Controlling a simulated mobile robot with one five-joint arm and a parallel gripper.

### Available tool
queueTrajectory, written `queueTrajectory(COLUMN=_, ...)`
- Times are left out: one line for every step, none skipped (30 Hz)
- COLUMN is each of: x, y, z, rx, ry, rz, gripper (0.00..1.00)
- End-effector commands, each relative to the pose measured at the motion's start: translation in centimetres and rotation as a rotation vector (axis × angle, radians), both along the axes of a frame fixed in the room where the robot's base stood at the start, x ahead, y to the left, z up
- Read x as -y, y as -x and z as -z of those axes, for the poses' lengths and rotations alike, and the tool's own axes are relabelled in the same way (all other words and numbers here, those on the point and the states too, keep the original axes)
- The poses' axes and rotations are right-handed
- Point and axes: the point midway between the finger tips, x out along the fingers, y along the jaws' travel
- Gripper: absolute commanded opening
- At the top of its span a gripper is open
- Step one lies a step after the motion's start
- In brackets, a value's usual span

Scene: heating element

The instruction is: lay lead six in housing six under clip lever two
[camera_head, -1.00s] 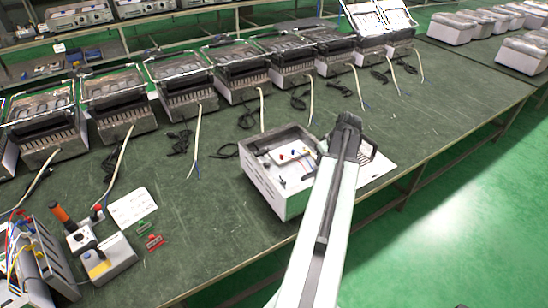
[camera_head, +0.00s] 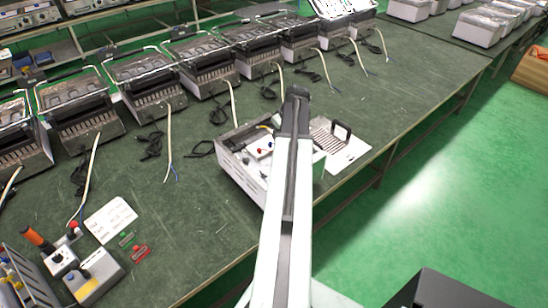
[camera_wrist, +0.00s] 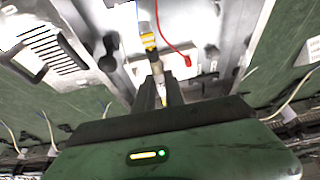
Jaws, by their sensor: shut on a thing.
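My gripper (camera_wrist: 158,88) is shut on a slim yellow-and-grey lead end (camera_wrist: 151,52), which points away from the jaws in the wrist view. The open grey housing (camera_head: 237,178) stands on the green bench, with its right part hidden behind my arm. In the wrist view, the lead end is over the pale housing interior (camera_wrist: 205,30). I cannot tell whether it touches. A red wire (camera_wrist: 166,38) curves to a red end beside a white block (camera_wrist: 181,66). I cannot make out clip lever two or any numbers. In the head view the fingertips are hidden.
A row of similar units (camera_head: 208,72) with trailing cords lines the back. A white card (camera_head: 110,219), green and red clips and a tester (camera_head: 95,277) are at left.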

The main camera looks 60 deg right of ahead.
Motion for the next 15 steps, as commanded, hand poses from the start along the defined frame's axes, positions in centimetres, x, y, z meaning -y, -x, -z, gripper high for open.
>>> queueTrajectory(x=0.0, y=0.0, z=1.1, rx=0.000, ry=0.000, rz=0.000, gripper=0.00)
queueTrajectory(x=0.0, y=0.0, z=1.6, rx=0.000, ry=0.000, rz=0.000, gripper=0.00)
queueTrajectory(x=0.0, y=0.0, z=2.5, rx=0.000, ry=0.000, rz=0.000, gripper=0.00)
queueTrajectory(x=0.0, y=0.0, z=3.2, rx=0.000, ry=0.000, rz=0.000, gripper=0.00)
queueTrajectory(x=-0.1, y=0.0, z=3.9, rx=0.000, ry=0.000, rz=0.000, gripper=0.00)
queueTrajectory(x=-0.1, y=0.0, z=4.8, rx=0.000, ry=0.000, rz=-0.001, gripper=0.00)
queueTrajectory(x=-0.1, y=0.0, z=5.4, rx=0.000, ry=0.000, rz=-0.001, gripper=0.00)
queueTrajectory(x=-0.1, y=0.0, z=6.0, rx=0.000, ry=0.000, rz=-0.001, gripper=0.00)
queueTrajectory(x=-0.1, y=0.0, z=6.4, rx=0.000, ry=-0.001, rz=-0.001, gripper=0.00)
queueTrajectory(x=-0.1, y=0.0, z=6.6, rx=0.000, ry=-0.001, rz=-0.001, gripper=0.00)
queueTrajectory(x=-0.1, y=0.0, z=6.6, rx=0.000, ry=-0.001, rz=-0.001, gripper=0.00)
queueTrajectory(x=-0.1, y=0.0, z=6.5, rx=0.000, ry=-0.001, rz=-0.001, gripper=0.00)
queueTrajectory(x=-0.1, y=0.0, z=6.4, rx=0.000, ry=-0.001, rz=-0.001, gripper=0.00)
queueTrajectory(x=-0.1, y=0.0, z=6.4, rx=0.000, ry=-0.001, rz=-0.001, gripper=0.00)
queueTrajectory(x=-0.1, y=0.0, z=6.7, rx=0.000, ry=-0.001, rz=-0.001, gripper=0.00)
